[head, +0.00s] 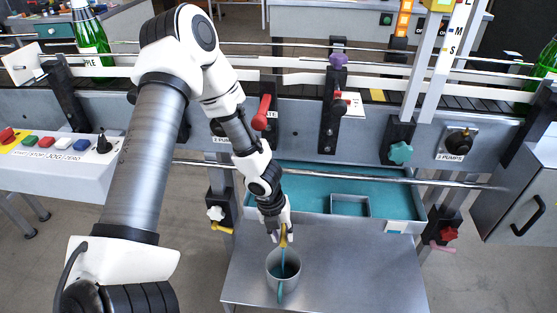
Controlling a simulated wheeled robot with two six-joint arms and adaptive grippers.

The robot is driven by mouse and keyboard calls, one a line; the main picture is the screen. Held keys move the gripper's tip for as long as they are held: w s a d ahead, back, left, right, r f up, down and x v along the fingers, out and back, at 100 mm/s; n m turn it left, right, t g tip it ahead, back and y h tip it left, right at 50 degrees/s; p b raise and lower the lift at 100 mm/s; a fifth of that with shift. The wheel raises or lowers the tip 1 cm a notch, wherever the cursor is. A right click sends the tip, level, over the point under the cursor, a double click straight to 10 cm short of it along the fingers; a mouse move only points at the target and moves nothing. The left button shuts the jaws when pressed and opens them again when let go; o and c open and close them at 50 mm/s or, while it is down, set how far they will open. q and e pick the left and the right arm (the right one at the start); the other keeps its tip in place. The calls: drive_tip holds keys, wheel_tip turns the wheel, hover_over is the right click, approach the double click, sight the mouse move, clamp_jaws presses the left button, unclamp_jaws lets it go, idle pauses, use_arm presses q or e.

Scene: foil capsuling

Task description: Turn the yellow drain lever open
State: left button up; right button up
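The yellow drain lever (284,235) shows at the front of the teal-lined tray (330,183), above a grey mug (283,266). My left gripper (282,236) points down at the lever, with a fingertip on either side of it. Whether the fingers press on it I cannot tell, and the gripper hides part of the lever and the drain. A thin teal streak runs from below the lever down into the mug, which shows teal inside. My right gripper is not in view.
The mug stands on a grey metal shelf (360,275) with free room to its right. A red lever (262,112) and a teal knob (400,152) stick out of the conveyor front.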

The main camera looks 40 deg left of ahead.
use_arm(q)
wheel_tip(320, 180, up, 11)
drive_tip(key=s+a, duration=0.1)
drive_tip(key=shift+s+a, duration=0.25)
drive_tip(key=shift+a, duration=0.1)
drive_tip(key=s+d+f+n+g+p, duration=0.25)
drive_tip(key=s+d+f+n, duration=0.2)
drive_tip(key=s, duration=0.35)
drive_tip(key=s+d+f+n+g+p, duration=0.25)
drive_tip(key=s+d+n+p, duration=0.2)
drive_tip(key=s, duration=0.25)
drive_tip(key=s+d+f+n+g+p, duration=0.2)
drive_tip(key=s+d+f+n, duration=0.25)
drive_tip(key=s, duration=0.35)
drive_tip(key=w+a+f+n+t+y, duration=0.1)
drive_tip(key=w+n+t, duration=0.4)
drive_tip(key=n, duration=1)
drive_tip(key=shift+w+a+f+t+y, duration=0.35)
drive_tip(key=shift+w+a, duration=0.4)
drive_tip(key=shift+w, duration=0.4)
